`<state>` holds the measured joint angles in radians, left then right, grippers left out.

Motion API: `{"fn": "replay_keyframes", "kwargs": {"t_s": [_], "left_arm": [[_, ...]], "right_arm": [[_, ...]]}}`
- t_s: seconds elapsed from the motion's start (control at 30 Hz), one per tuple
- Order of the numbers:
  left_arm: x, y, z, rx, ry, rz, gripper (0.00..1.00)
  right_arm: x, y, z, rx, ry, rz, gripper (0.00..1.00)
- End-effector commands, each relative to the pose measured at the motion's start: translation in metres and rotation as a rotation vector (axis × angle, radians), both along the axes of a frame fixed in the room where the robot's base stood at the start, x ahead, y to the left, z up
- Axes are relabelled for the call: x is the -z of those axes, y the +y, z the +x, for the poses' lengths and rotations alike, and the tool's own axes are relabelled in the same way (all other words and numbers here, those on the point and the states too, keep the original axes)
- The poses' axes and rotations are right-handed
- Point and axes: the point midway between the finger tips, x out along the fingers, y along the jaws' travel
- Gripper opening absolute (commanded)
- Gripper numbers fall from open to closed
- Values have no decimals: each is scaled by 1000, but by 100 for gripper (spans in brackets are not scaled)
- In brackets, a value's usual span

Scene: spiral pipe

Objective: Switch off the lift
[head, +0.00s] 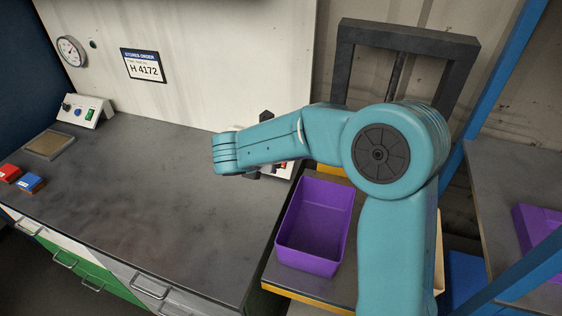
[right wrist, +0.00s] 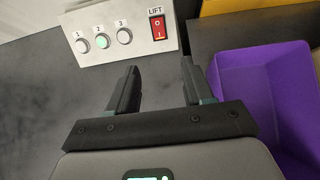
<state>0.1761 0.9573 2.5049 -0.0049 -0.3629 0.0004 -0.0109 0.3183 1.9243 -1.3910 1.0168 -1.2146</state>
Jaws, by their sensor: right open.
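The lift switch (right wrist: 157,27) is a red rocker marked O at the top and I at the bottom, under the label LIFT. I cannot tell which side is pressed. It sits at the right end of a pale control panel (right wrist: 132,48) with three round buttons; the middle one (right wrist: 102,41) glows green. My right gripper (right wrist: 158,78) is open and empty, its fingers apart from the panel, below and in front of it in the right wrist view. In the head view my right arm hides most of the panel (head: 283,172). My left gripper is not in view.
A purple bin (head: 316,226) stands just right of the worktop on a yellow-edged platform (head: 308,297), before a dark frame (head: 408,38). A second control box (head: 87,110), a tray (head: 49,144) and red and blue blocks (head: 30,183) lie far left. The middle worktop (head: 150,200) is clear.

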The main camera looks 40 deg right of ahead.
Motion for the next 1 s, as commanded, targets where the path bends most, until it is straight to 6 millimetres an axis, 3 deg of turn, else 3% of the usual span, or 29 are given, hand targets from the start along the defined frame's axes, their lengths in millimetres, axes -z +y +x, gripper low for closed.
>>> {"fn": "replay_keyframes", "kwargs": {"t_s": [0.53, 0.77, 1.0], "left_arm": [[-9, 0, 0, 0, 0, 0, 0], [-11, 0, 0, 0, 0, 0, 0], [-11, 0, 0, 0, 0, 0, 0]], "right_arm": [[87, -77, 39, 3, 4, 2, 51], [104, -93, 48, 1, 1, 3, 51], [106, -95, 49, 1, 1, 3, 51]]}}
